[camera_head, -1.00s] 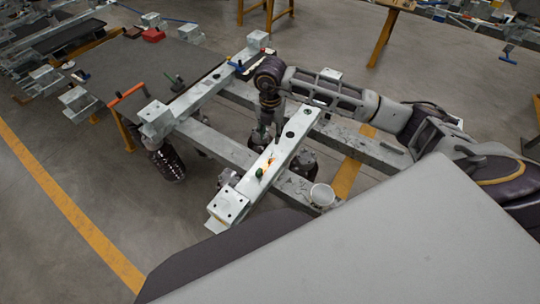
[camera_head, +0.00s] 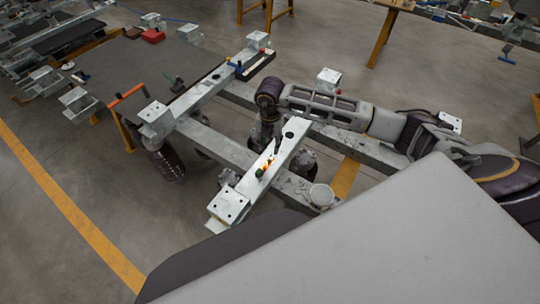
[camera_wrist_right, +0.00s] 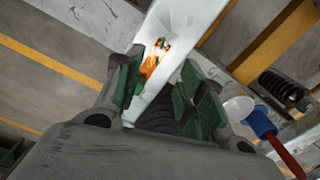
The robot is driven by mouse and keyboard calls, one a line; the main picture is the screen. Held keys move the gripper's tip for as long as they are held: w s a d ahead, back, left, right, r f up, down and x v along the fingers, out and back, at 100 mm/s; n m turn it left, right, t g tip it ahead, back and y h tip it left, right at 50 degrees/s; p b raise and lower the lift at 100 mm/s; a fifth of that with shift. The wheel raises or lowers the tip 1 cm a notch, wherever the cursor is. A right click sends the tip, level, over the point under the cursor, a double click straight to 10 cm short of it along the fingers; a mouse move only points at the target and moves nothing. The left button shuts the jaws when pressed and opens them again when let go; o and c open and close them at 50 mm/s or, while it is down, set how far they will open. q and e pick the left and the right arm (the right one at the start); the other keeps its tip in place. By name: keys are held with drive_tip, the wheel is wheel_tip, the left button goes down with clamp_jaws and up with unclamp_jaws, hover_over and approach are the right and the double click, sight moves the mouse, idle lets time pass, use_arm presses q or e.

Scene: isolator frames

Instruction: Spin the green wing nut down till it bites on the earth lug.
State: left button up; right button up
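The green wing nut (camera_head: 260,173) shows as a small green spot on the pale metal crossbeam (camera_head: 232,205) in the head view. Beside it is a small orange and yellow patch, probably the earth lug (camera_head: 266,164). My right gripper (camera_head: 272,152) points down over the beam close to the lug. Its green-padded fingers (camera_wrist_right: 160,88) stand apart with nothing between them. My left gripper is not in view.
A red and blue handled tool (camera_wrist_right: 263,125) shows in the wrist view. A dark tray (camera_head: 262,63) with small parts sits at the frame's far end. A black coil spring (camera_head: 168,163) hangs at the left.

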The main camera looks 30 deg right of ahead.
sight(270, 157)
drive_tip(key=shift+f+p, duration=0.3)
drive_tip(key=shift+f, duration=3.9)
clamp_jaws()
